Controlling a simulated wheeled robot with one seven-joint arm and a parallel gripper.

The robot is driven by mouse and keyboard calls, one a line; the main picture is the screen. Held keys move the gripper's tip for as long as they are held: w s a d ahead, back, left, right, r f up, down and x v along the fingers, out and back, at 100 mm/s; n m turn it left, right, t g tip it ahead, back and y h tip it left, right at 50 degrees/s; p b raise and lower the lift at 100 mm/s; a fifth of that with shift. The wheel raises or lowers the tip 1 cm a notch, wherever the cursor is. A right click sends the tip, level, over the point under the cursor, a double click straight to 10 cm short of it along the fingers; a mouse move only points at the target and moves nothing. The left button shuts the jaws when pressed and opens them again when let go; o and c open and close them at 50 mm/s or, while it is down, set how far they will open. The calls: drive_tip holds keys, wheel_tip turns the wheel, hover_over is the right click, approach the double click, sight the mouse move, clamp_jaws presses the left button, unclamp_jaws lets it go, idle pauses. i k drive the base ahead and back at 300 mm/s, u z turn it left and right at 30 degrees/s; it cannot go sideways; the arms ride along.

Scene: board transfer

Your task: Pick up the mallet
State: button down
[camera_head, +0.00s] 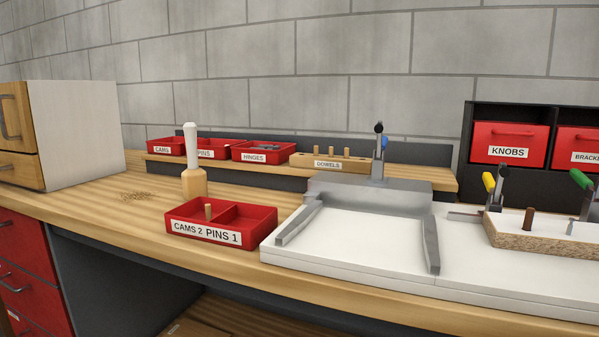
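The mallet (194,184) stands upright on the wooden workbench, left of centre in the head view. Its wooden head is at the bottom and its pale handle points up. Its foot is partly hidden behind the red tray marked CAMS 2 and PINS 1 (221,238). My gripper is not in view.
A back shelf carries red bins marked CAMS, PINS and HINGES (257,157) and a dowel block (327,165). A white fixture (350,241) with grey rails and a clamp is right of the tray. A cabinet (75,135) stands left.

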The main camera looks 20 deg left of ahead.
sight(193, 178)
drive_tip(key=u, duration=1.7)
drive_tip(key=k, duration=0.5)
drive_tip(key=u, duration=1.6)
drive_tip(key=i, duration=1)
drive_tip(key=z, duration=2.1)
